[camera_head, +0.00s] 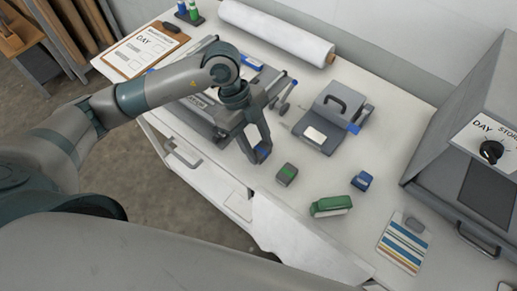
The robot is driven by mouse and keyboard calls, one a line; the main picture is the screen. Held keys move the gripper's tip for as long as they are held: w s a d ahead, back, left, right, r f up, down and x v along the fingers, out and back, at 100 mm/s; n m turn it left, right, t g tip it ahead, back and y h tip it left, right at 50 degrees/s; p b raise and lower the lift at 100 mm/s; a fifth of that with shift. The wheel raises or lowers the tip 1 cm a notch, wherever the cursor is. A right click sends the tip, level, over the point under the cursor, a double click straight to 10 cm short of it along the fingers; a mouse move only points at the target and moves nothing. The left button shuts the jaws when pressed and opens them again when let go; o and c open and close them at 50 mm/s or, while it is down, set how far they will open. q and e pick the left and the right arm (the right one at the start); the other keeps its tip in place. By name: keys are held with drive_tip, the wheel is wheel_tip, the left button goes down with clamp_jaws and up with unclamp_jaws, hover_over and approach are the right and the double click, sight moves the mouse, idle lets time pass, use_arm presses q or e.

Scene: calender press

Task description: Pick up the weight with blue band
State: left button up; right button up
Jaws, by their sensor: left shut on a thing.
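My left gripper (259,151) reaches in from the left and points down over the front part of the white table, left of a small grey block with a green top. It is shut on a small dark weight with a blue band (264,150), which is mostly hidden by the fingers. I cannot tell whether the weight touches the table. My right gripper is not in view.
The grey block with the green top (287,174), a green object (331,206) and a blue block (362,181) stand to the right. A grey press (325,120) is behind. A grey storage box (470,140) stands far right. A white roll (275,30) lies at the back.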

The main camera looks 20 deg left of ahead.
use_arm(q)
drive_tip(key=shift+s+d+r+b, duration=0.1)
drive_tip(key=shift+s+r+b, duration=0.15)
drive_tip(key=shift+r, duration=0.35)
drive_tip(key=shift+s+d+r+b, duration=0.1)
drive_tip(key=shift+r+b, duration=0.2)
drive_tip(key=shift+r, duration=0.25)
drive_tip(key=s+d+r+p, duration=0.3)
drive_tip(key=s+r, duration=0.3)
drive_tip(key=s, duration=0.4)
drive_tip(key=shift+d+r, duration=0.35)
drive_tip(key=shift+d, duration=0.3)
